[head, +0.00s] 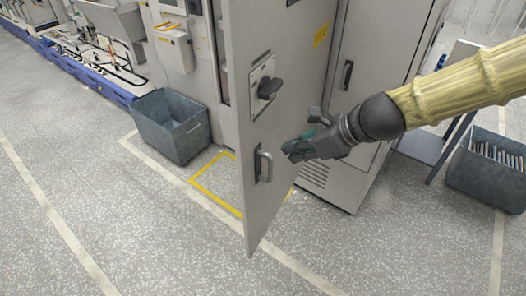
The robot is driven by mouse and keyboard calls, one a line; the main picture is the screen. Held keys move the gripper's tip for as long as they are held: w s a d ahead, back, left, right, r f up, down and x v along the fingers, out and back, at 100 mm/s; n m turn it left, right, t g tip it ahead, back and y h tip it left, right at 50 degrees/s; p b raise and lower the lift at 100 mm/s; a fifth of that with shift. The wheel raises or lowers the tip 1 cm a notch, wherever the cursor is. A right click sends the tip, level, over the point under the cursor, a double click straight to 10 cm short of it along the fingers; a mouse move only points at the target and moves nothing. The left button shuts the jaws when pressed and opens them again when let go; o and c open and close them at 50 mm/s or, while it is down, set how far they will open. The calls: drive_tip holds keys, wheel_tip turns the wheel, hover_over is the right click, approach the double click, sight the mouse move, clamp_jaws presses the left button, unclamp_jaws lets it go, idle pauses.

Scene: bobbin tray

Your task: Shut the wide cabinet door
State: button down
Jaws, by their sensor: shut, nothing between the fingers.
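The wide cabinet door (281,138) stands open, swung out from the grey cabinet (372,85) toward me. It carries a dark rotary switch (268,88) and, lower down, a metal pull handle (263,165). My gripper (290,151) is shut and empty. In the picture it lies just right of the pull handle, overlapping the door's right part. I cannot tell whether it touches the door. The lower right of the door's edge is partly hidden behind my gripper.
A blue-grey bin (172,126) stands on the floor left of the door. Another bin (490,168) with many thin items stands at the right, by a table leg. A yellow floor marking (212,184) lies beside the door. The foreground floor is clear.

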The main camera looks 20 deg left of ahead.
sight(250, 158)
drive_tip(key=shift+w+a+f+p, duration=0.25)
drive_tip(key=shift+a+f+p, duration=0.4)
drive_tip(key=shift+a, duration=0.75)
drive_tip(key=shift+w+a+f+p, duration=0.35)
drive_tip(key=shift+a+f, duration=0.55)
drive_tip(key=shift+a, duration=0.55)
drive_tip(key=shift+w+a+f+p, duration=0.2)
drive_tip(key=shift+a+f+p, duration=0.45)
drive_tip(key=shift+a, duration=0.75)
drive_tip(key=shift+a+f, duration=0.1)
drive_tip(key=shift+f, duration=0.05)
